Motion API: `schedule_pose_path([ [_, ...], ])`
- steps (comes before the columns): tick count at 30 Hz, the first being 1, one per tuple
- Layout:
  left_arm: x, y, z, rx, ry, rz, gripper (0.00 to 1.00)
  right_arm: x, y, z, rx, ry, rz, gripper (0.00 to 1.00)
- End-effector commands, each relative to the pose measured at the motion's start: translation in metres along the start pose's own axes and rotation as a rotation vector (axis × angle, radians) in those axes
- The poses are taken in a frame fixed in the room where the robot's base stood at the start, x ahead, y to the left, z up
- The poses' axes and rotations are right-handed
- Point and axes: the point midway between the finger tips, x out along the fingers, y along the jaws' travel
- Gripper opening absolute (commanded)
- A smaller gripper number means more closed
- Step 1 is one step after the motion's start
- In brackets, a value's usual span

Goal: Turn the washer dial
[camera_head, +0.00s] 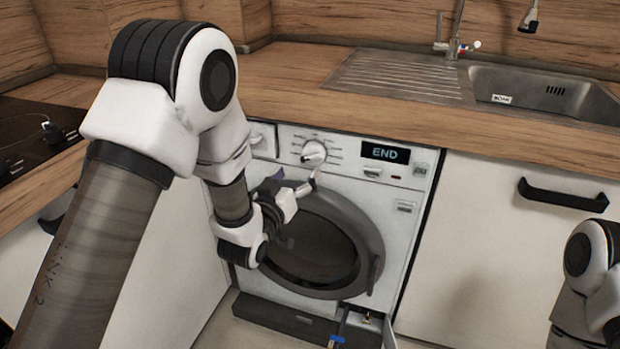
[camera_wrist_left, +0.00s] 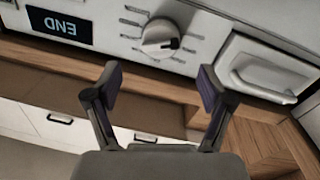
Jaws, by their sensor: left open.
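The washer dial (camera_head: 314,152) is a round silver knob on the white control panel of the washer (camera_head: 410,215). In the left wrist view the dial (camera_wrist_left: 160,38) appears upside down, with a dark pointer mark and printed marks around it. My left gripper (camera_head: 295,183) is open and empty, just below the dial in the head view. In the wrist view its two fingertips (camera_wrist_left: 157,84) are spread wide and the dial lies beyond the gap, with no contact visible. The right gripper is out of view; part of my right arm shows at the lower right.
A display (camera_head: 385,153) reads END. The round washer door (camera_head: 370,225) is closed. A small flap (camera_head: 365,320) at the washer's bottom stands open. The wooden worktop (camera_head: 290,85) overhangs the panel. A detergent drawer (camera_wrist_left: 265,65) sits beside the dial. A sink (camera_head: 545,92) is at right.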

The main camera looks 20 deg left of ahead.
Motion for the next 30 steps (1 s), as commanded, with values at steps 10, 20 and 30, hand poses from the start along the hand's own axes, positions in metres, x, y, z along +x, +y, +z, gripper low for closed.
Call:
schedule_pose_path([
  [10,0.058,0.000,-0.001,-0.001,0.000,0.000,0.81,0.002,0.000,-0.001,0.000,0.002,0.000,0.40],
  [20,0.076,0.000,-0.001,-0.001,-0.005,-0.002,0.81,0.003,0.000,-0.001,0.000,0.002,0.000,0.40],
  [30,0.075,0.000,-0.001,-0.001,-0.005,-0.003,0.21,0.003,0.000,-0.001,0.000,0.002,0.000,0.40],
])
